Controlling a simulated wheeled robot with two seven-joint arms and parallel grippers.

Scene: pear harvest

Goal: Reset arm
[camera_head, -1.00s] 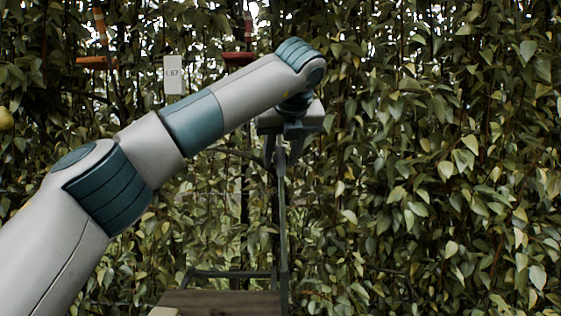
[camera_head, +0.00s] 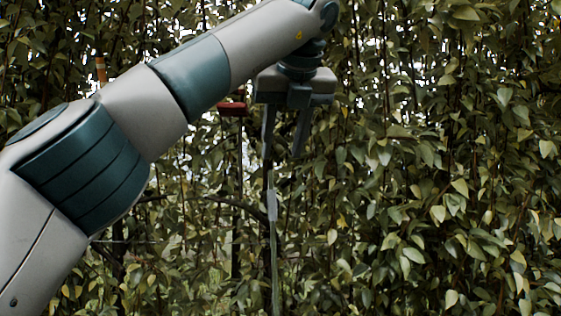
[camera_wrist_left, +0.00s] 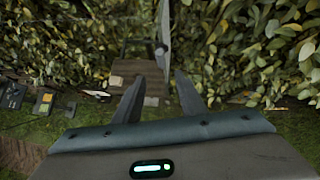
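My left gripper (camera_head: 284,154) hangs down from the raised left arm, in front of the leaf wall. Its two fingers are apart, with nothing seen between them. The left wrist view also shows the fingers (camera_wrist_left: 158,76) spread, pointing toward the ground and a wooden platform (camera_wrist_left: 133,68). A thin grey post (camera_head: 272,205) stands below the gripper in the head view, close to its left finger; I cannot tell whether they touch. My right gripper is in neither view.
Dense foliage (camera_head: 430,190) fills the background and the right side. A red piece (camera_head: 232,108) hangs behind the arm. In the wrist view, grass (camera_wrist_left: 75,122) lies below, with dark boxes (camera_wrist_left: 44,104) and a white item (camera_wrist_left: 97,95) at left.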

